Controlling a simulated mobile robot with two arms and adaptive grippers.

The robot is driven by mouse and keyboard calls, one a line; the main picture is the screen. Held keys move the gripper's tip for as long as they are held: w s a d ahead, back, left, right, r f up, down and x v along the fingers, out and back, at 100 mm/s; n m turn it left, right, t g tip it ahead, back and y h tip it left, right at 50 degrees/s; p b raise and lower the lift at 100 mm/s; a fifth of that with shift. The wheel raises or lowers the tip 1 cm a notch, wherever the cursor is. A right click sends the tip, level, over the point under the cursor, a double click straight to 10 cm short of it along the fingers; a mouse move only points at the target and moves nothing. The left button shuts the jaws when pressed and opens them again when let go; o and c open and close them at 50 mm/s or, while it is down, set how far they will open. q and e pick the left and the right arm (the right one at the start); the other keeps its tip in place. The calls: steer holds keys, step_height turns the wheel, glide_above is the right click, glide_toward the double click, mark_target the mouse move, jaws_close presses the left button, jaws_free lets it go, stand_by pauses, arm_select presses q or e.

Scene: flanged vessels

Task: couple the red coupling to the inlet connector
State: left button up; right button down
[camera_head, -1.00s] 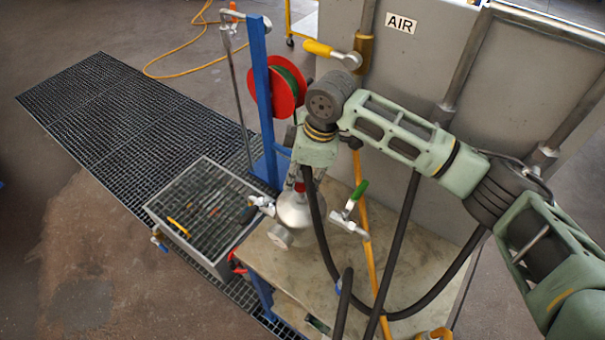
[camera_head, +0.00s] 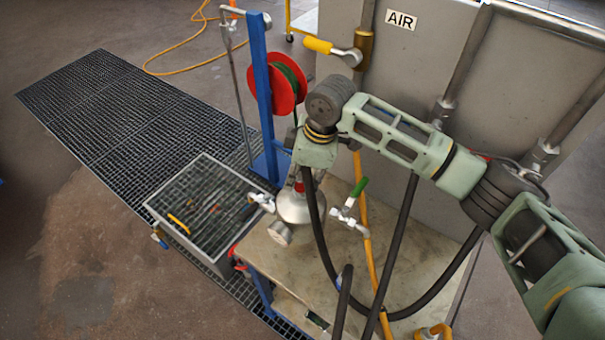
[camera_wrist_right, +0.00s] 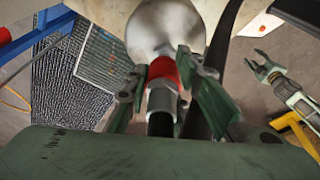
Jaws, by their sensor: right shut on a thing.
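The red coupling (camera_head: 299,187) is at the top of the round steel vessel (camera_head: 294,208). In the right wrist view the red coupling (camera_wrist_right: 163,70) sits on the end of a black hose (camera_wrist_right: 160,124), against the vessel (camera_wrist_right: 163,28). My right gripper (camera_wrist_right: 157,72) is shut on the coupling, one finger on each side. In the head view my right gripper (camera_head: 298,180) is mostly behind its wrist. The inlet connector is hidden behind the coupling, so I cannot tell whether they are joined. My left gripper (camera_wrist_right: 257,60) is at the right of the wrist view, fingers apart and empty.
A green-handled valve (camera_head: 352,198) stands right of the vessel on the bench (camera_head: 400,245). A grated tray (camera_head: 172,232) is left of it. A blue post (camera_head: 262,95) with a red hose reel (camera_head: 287,85) stands behind. Black hose loops hang in front.

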steer(key=shift+d+b+x, duration=0.25)
steer(key=shift+b+x, duration=0.05)
steer(key=shift+x, duration=0.85)
steer(key=c, duration=1.4)
jaws_free()
steer(key=shift+s, duration=0.1)
